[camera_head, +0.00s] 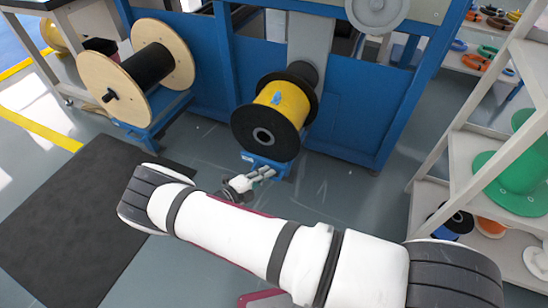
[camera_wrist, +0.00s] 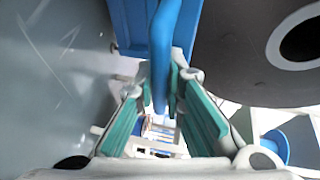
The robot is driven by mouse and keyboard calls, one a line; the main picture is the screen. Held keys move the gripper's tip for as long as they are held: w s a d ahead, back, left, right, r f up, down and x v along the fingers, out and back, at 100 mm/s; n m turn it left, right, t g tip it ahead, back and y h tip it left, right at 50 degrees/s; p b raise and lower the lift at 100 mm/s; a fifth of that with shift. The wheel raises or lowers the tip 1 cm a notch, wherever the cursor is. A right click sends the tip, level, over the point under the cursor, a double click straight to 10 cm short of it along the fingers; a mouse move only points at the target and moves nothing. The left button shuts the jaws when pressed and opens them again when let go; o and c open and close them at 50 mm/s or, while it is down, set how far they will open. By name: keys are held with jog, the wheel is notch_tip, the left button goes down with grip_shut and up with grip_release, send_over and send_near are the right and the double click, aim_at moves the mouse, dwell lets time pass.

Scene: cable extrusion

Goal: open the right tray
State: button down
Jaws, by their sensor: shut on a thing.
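The right tray (camera_head: 268,163) is a low blue piece on the floor below the black spool with yellow cable (camera_head: 281,106). In the wrist view its blue body (camera_wrist: 133,25) is at the top, and its blue bar handle (camera_wrist: 165,40) runs down between my fingers. My gripper (camera_head: 264,175) is at the front of the tray, in front of the spool. In the wrist view my gripper (camera_wrist: 161,88) has its teal-padded fingers on either side of the bar and is shut on it. The spool's dark flange (camera_wrist: 235,50) is close by on the right.
A wooden spool with black cable (camera_head: 150,66) stands on another blue tray (camera_head: 158,122) to the left. The blue machine frame (camera_head: 350,141) is behind. White shelves (camera_head: 470,160) with a green spool (camera_head: 515,180) stand on the right. A dark mat (camera_head: 75,220) lies at left.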

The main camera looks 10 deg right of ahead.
jog(key=s+a, duration=0.6)
jog(key=s, duration=0.2)
jog(key=shift+s+a, duration=0.1)
jog(key=c, duration=1.9)
grip_release()
jog(key=v, duration=1.2)
jog(key=shift+r, duration=0.15)
